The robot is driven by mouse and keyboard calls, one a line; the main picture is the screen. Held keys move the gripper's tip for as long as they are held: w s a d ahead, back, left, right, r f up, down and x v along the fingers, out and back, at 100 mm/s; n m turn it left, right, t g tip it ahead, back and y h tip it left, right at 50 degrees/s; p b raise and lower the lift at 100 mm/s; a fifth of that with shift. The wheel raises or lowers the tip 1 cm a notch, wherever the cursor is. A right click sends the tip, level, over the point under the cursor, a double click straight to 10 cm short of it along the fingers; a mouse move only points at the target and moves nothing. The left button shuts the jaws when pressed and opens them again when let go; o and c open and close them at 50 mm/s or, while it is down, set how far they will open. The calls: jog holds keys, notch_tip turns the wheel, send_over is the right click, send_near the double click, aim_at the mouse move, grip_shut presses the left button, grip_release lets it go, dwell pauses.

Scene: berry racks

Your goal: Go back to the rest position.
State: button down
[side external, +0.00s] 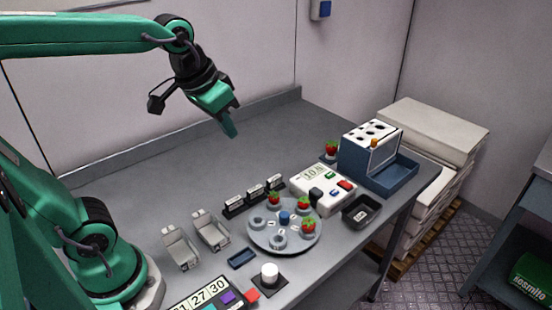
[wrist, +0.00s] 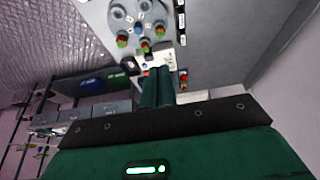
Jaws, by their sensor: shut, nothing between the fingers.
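My gripper (side external: 231,130) is shut and empty, held high above the back of the grey table (side external: 150,175), well clear of everything on it. In the wrist view my gripper's green fingers (wrist: 158,75) are together, pointing toward the far end of the table. A round grey rack (side external: 258,238) holds several red berries, one of them this berry (side external: 308,225), and has a blue knob (side external: 284,217) at its middle. The round rack also shows upside down in the wrist view (wrist: 125,12).
A blue box with holes (side external: 358,162) stands at the far right, with a red berry (side external: 331,148) beside it. The table's back left is clear.

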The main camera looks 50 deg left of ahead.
jog(key=s+f+t, duration=0.1)
jog(key=s+f, duration=0.2)
jog(key=s, duration=0.4)
jog(key=shift+a+f, duration=0.15)
jog(key=shift+a, duration=0.05)
